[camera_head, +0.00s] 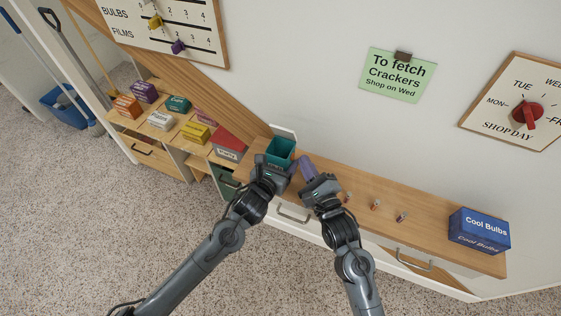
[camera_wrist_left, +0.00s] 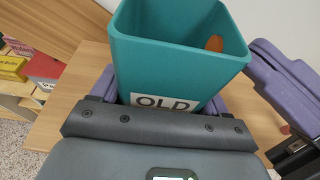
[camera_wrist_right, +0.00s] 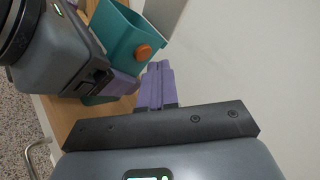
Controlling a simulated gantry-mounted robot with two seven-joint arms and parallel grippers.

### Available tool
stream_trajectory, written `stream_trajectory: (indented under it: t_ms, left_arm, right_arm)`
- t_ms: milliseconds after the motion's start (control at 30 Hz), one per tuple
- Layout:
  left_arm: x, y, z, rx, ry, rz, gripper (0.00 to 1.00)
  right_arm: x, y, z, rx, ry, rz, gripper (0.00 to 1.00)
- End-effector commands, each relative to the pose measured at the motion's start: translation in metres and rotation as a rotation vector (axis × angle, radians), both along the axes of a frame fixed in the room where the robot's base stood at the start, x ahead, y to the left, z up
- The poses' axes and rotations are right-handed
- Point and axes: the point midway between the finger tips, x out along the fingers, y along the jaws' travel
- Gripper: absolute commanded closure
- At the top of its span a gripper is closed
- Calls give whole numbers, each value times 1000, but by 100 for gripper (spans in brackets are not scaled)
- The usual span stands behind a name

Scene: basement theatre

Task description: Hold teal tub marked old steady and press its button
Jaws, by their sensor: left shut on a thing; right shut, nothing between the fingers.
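The teal tub (camera_head: 281,147) stands upright on the wooden counter against the wall, open at the top. Its OLD label (camera_wrist_left: 165,102) faces my left wrist camera. My left gripper (camera_head: 279,167) is shut on the tub's lower part, with purple fingers on both sides in the left wrist view. The orange button (camera_wrist_right: 144,52) is on the tub's right side in the right wrist view. My right gripper (camera_head: 304,165) is shut and empty, just right of the tub. Its purple fingertips look close to the button; I cannot tell whether they touch the tub.
Several small bulbs (camera_head: 375,204) lie on the counter to the right, with a blue Cool Bulbs box (camera_head: 479,230) at the far end. A red-topped box (camera_head: 228,144) stands left of the tub. More boxes sit on a lower shelf (camera_head: 147,129).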

Motion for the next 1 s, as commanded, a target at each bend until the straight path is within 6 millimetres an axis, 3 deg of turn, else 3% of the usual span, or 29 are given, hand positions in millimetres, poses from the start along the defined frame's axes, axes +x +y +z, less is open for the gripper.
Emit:
stream_trajectory:
  t_ms: [433, 1000]
  left_arm:
    - [0, 0, -1, 1, 2, -1, 60]
    - [0, 0, -1, 0, 1, 0, 60]
  right_arm:
    - [-3, -5, -1, 0, 1, 0, 100]
    - [-22, -51, -1, 0, 0, 0, 100]
